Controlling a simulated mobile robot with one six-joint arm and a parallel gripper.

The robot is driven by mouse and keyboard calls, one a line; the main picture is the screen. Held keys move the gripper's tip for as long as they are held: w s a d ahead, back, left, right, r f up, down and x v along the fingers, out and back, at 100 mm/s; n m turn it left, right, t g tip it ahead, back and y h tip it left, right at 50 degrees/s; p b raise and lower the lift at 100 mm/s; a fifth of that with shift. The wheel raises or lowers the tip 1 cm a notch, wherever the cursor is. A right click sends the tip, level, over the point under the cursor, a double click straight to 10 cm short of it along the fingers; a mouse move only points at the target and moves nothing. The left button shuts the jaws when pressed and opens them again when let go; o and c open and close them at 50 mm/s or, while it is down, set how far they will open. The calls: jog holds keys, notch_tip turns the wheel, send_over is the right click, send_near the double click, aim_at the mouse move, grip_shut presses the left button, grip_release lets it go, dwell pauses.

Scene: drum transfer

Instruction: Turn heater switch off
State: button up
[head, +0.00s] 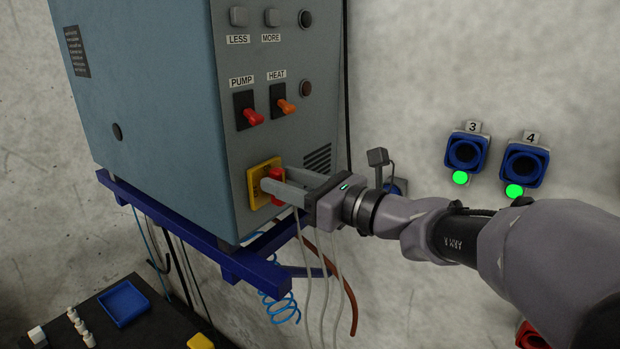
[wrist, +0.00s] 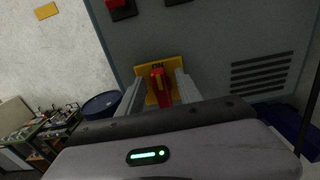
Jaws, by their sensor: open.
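A grey-blue cabinet (head: 150,100) carries a yellow plate (head: 254,196) with a red rotary knob (head: 277,173) low on its front panel. In the wrist view the red knob (wrist: 157,86) stands upright on the yellow plate (wrist: 141,76), pointing at the word ON. My gripper (head: 279,181) is open, its two fingers (wrist: 158,92) on either side of the knob. I cannot tell whether they touch it. Above are an orange toggle labelled HEAT (head: 287,107) and a red toggle labelled PUMP (head: 254,117); both are clear of the gripper.
LESS (head: 239,17) and MORE (head: 272,17) buttons sit higher on the panel. Cables hang below my gripper. A blue bracket (head: 180,222) supports the cabinet. Blue sockets 3 (head: 465,152) and 4 (head: 524,165), with green lights, are on the right wall. A blue tray (head: 124,303) lies lower left.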

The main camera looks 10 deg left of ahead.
grip_shut()
jog(key=shift+f+b, duration=0.15)
jog(key=shift+b, duration=0.2)
jog(key=n+b, duration=0.6)
jog(key=b, duration=0.2)
jog(key=s+f+n+b, duration=0.1)
jog(key=n+b, duration=0.4)
jog(key=b, duration=0.3)
jog(key=n+b, duration=0.6)
jog(key=b, duration=0.2)
jog(key=shift+s+a+f+n, duration=0.3)
jog(key=shift+a+f, duration=0.05)
jog(key=shift+b, duration=0.4)
grip_release()
